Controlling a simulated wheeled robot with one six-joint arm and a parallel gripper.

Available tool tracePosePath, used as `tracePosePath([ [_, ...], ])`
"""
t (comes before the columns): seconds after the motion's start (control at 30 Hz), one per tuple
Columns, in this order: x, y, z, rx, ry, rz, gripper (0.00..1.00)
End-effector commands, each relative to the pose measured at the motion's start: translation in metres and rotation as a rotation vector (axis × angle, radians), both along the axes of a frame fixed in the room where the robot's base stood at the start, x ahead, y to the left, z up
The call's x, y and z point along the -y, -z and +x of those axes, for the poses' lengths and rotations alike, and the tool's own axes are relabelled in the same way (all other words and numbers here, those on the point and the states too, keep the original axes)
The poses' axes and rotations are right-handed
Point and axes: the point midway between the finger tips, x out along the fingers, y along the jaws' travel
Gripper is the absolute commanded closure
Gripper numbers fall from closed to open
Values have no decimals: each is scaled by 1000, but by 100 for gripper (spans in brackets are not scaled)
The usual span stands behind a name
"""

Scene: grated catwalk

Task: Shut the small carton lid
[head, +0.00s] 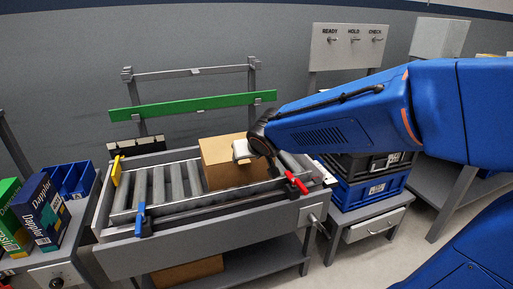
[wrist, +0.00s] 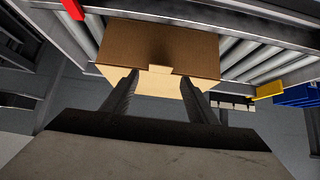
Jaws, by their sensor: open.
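A brown cardboard carton (head: 222,177) sits on the roller conveyor in the head view. In the wrist view the carton (wrist: 150,35) shows a darker brown face and a paler panel, with a small pale tab (wrist: 160,69) where they meet. The paler panel looks flat or nearly so, but I cannot tell whether the lid is fully down. My gripper (wrist: 160,80) is open and empty, its fingers on either side of the tab, over the paler panel. In the head view my gripper (head: 243,150) is at the carton's upper right; contact is unclear.
The roller conveyor (head: 147,186) has yellow (head: 116,170), blue (head: 140,219) and red (head: 296,183) stops at its edges. A green bar (head: 195,106) crosses behind it. Dark and blue crates (head: 370,190) stand at right, boxes (head: 42,212) at left. The rollers left of the carton are clear.

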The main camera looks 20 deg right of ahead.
Motion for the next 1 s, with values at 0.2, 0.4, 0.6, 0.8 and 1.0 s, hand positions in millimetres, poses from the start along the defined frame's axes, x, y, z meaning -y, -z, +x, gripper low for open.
tracePosePath([
  [0.2, -1, -24, -24, 4, -2, 1, 47],
  [0.4, -1, -46, -47, 4, -1, 1, 47],
  [0.6, -1, -68, -70, 4, -3, 1, 47],
  [0.8, -1, -84, -89, 1, -2, 1, 47],
  [1.0, -1, -92, -98, 0, -2, -1, 47],
])
